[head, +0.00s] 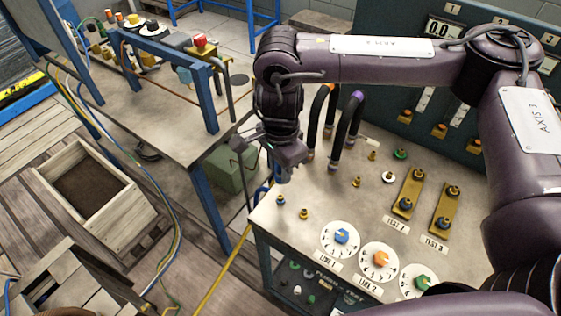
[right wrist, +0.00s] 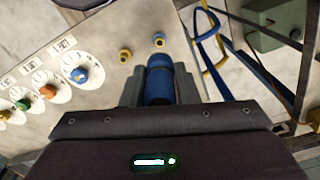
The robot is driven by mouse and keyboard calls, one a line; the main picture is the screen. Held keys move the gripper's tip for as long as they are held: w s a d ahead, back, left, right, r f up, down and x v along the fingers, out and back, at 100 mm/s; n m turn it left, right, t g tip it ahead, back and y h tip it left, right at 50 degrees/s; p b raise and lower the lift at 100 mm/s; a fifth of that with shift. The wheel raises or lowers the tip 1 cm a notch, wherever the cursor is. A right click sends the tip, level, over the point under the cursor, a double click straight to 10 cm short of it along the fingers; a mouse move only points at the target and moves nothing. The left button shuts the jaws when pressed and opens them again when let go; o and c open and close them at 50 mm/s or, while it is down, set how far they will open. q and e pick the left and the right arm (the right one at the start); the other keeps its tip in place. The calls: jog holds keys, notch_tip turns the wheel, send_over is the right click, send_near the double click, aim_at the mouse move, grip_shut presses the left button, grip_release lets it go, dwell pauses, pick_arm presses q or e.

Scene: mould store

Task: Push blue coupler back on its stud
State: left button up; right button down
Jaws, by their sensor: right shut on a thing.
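My right gripper (head: 285,160) is shut on the blue coupler (right wrist: 159,85), which sits upright between its fingers in the right wrist view. In the head view only the coupler's lower end (head: 284,174) shows under the fingers. A short brass stud with a blue mark (head: 280,200) stands at the left corner of the bench top, just below the coupler. The stud also shows in the right wrist view (right wrist: 159,40), beyond the coupler's end, with a gap between them. My left gripper is not in view.
A brass stud with a yellow mark (head: 304,214) stands close by. Numbered dials, such as the blue-knobbed one (head: 340,239), lie in front. Two dark hoses (head: 348,130) rise behind the gripper. Blue and yellow hoses (right wrist: 208,30) hang beside the bench edge.

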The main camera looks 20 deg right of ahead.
jog(key=shift+n, duration=0.4)
jog(key=b, duration=0.5)
send_over(280, 196)
notch_tip(280, 196, down, 5)
jog(key=shift+d+f, duration=0.1)
jog(key=shift+f, duration=0.4)
jog(key=shift+r, duration=0.1)
jog(key=shift+f, duration=0.25)
dwell(0.4)
jog(key=shift+f+b, duration=1)
jog(key=shift+f, duration=0.3)
dwell(2.1)
jog(key=c, duration=1)
grip_release()
jog(key=shift+c, duration=0.2)
